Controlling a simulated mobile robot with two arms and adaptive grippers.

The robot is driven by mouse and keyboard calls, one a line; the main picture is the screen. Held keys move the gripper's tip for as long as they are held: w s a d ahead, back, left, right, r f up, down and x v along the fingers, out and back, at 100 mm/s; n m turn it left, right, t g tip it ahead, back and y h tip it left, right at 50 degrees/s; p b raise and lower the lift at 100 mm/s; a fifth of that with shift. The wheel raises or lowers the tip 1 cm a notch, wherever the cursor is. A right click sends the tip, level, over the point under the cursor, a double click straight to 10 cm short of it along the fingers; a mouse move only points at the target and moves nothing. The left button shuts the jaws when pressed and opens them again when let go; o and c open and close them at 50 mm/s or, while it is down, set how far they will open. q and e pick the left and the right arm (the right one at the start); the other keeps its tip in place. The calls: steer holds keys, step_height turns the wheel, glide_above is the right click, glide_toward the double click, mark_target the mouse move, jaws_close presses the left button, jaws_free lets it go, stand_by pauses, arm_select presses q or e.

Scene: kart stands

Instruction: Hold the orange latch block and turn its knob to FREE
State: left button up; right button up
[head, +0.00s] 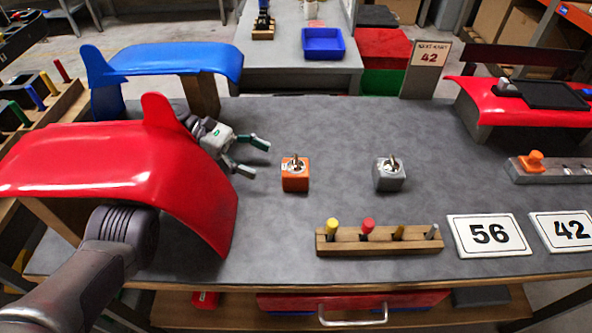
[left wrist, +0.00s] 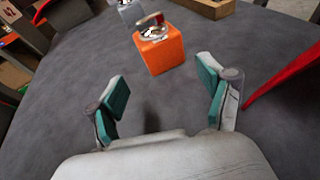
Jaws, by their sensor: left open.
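The orange latch block (head: 295,180) stands on the grey tabletop left of the middle, with a metal knob (head: 294,164) on its top. The lettering at the knob is too small to read. A grey block (head: 389,178) with a similar knob stands to its right. My left gripper (head: 258,158) is open and empty, left of the orange block and apart from it. In the left wrist view the orange block (left wrist: 160,52) is ahead of the open fingers (left wrist: 160,95). My right gripper is in neither view.
A red fender (head: 130,165) on a stand covers part of my left arm; a blue fender (head: 165,60) is behind it. A wooden rack (head: 378,242) with several coloured pegs and the number plates (head: 490,236) are at the front. The tabletop around the orange block is clear.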

mark_target(284, 170)
arm_select(q)
steer(key=p+x, duration=0.1)
steer(key=x, duration=0.6)
steer(key=shift+s+d+r+p, duration=0.1)
steer(key=shift+d+p, duration=0.05)
steer(key=shift+p, duration=0.25)
steer(key=shift+s+d+f, duration=0.15)
steer(key=shift+d+f, duration=0.1)
steer(key=shift+d, duration=0.3)
steer(key=shift+d+f, duration=0.15)
steer(key=shift+d, duration=0.05)
steer(key=shift+c, duration=0.4)
